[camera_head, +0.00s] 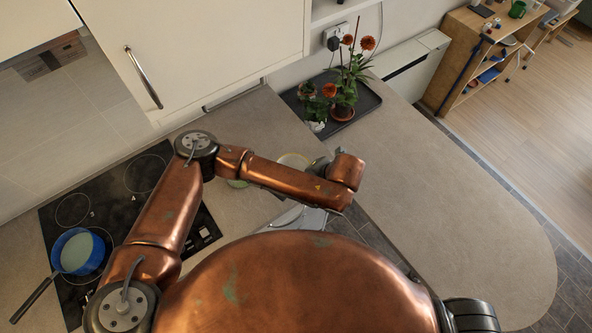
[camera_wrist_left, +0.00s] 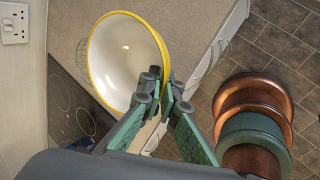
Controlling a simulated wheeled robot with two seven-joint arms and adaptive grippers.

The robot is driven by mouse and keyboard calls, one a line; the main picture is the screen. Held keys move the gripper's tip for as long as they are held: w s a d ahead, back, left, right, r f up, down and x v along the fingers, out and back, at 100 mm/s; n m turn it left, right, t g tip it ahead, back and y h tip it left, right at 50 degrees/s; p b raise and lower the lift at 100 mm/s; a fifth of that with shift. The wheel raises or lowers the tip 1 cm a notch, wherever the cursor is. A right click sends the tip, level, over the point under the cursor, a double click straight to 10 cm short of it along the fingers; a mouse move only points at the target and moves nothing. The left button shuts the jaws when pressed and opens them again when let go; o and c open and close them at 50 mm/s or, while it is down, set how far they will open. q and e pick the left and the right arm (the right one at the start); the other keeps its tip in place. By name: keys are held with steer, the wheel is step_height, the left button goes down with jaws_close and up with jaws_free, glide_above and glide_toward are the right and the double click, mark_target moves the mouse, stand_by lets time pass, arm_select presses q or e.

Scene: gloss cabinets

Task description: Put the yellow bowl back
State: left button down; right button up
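The yellow bowl (camera_wrist_left: 125,62) has a white inside and a yellow rim. In the left wrist view it is tilted, its opening facing the camera. My left gripper (camera_wrist_left: 162,85) is closed on the bowl's right rim, with the fingertips on either side of the wall. The bowl appears to be held above the counter. In the head view a pale sliver of the bowl (camera_head: 293,160) shows behind my copper left forearm, which hides most of it and most of the gripper. My right gripper is in neither view.
A blue pan (camera_head: 76,252) stands on the black hob (camera_head: 140,182) at left. A white wall cabinet (camera_head: 205,50) with a metal handle hangs above the counter. Potted flowers (camera_head: 342,108) stand on a dark tray (camera_head: 362,99). The right counter (camera_head: 450,190) is clear.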

arm_select(q)
steer(key=w+f, duration=0.2)
steer(key=w, duration=0.1)
steer(key=w+f+b, duration=0.1)
steer(key=w+f, duration=0.2)
steer(key=w, duration=0.1)
steer(key=w+d+f, duration=0.1)
steer(key=w+f, duration=0.2)
steer(key=w, duration=0.1)
steer(key=shift+f+b, duration=0.15)
steer(key=shift+b, duration=0.15)
steer(key=shift+w+f+m, duration=0.3)
steer(key=shift+w+f, duration=0.25)
steer(key=shift+f, duration=0.15)
step_height(320, 180, down, 3)
steer(key=shift+r, duration=0.1)
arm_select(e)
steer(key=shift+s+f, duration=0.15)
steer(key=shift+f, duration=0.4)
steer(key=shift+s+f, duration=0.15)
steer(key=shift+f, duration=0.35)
arm_select(q)
steer(key=c, duration=2.6)
jaws_free()
steer(key=shift+c, duration=0.2)
steer(key=o, duration=0.5)
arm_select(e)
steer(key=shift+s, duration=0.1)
